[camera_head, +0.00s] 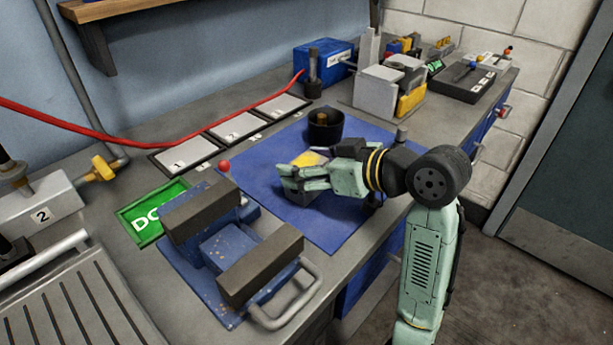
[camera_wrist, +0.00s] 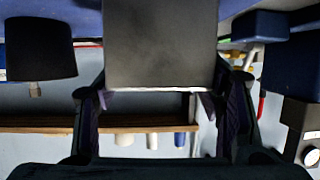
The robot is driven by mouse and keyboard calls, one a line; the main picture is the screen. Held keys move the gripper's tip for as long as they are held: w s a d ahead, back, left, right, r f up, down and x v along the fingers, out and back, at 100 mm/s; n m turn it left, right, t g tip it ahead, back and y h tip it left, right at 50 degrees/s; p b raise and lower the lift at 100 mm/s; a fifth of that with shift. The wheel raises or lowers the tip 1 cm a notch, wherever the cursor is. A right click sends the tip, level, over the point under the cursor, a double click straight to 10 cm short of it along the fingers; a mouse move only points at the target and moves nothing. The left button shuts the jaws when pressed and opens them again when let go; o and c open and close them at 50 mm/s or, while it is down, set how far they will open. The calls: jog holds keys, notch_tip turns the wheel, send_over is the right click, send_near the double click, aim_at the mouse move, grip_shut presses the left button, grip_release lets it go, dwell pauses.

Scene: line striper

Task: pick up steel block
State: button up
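A grey steel block (camera_wrist: 160,45) fills the upper middle of the wrist view, between the two fingers of my gripper (camera_wrist: 160,98). The fingertips lie close along its left and right sides; I cannot tell whether they press on it. In the head view my gripper (camera_head: 289,184) is low over the blue mat, and the block (camera_head: 301,198) shows only partly under and beside the fingers. I see no clear gap between the block and the mat.
A black round cup (camera_head: 325,127) stands behind my gripper, and a yellow item (camera_head: 309,159) lies just beyond the fingers. A blue vise (camera_head: 222,255) with dark jaws and a red-tipped lever (camera_head: 224,166) stands to the left. The blue mat (camera_head: 335,230) is clear in front.

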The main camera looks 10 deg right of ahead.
jog(key=c, duration=1.1)
jog(key=shift+r, duration=0.1)
